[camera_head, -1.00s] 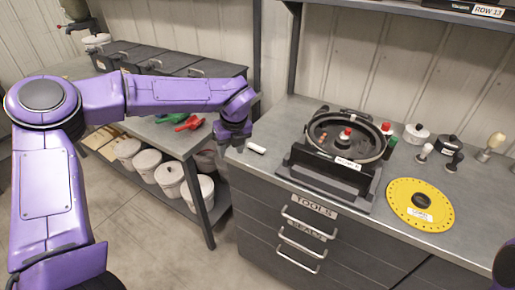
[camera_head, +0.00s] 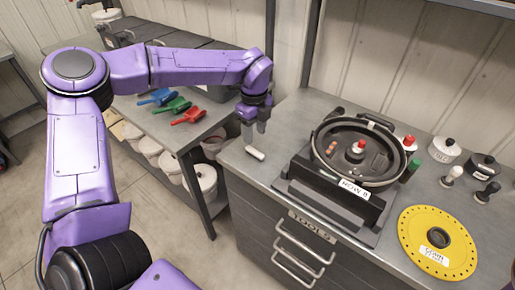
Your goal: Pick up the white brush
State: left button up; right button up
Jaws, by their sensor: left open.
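A small white bar-like piece (camera_head: 255,153), which looks like the white brush, lies on the grey cabinet top near its left edge. Its bristles are too small to make out. My left gripper (camera_head: 255,134) is open and points down just above and behind this piece, with nothing between its fingers. I cannot tell whether the fingertips touch it. My right gripper is out of view.
A black round seed meter (camera_head: 330,178) in a stand is to the right of the white piece. A yellow disc (camera_head: 412,232), lidded pots (camera_head: 444,150) and small knobbed pieces (camera_head: 453,174) are farther right. Coloured scoops (camera_head: 188,117) lie on the left bench.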

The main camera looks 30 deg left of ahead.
aim_at(255, 151)
pick_arm(q)
notch_tip(255, 151, down, 2)
jog(key=shift+s+d, duration=0.1)
jog(key=shift+s, duration=0.05)
notch_tip(255, 151, down, 5)
jog(key=shift+f+p, duration=0.15)
jog(key=shift+p, duration=1.1)
grip_shut()
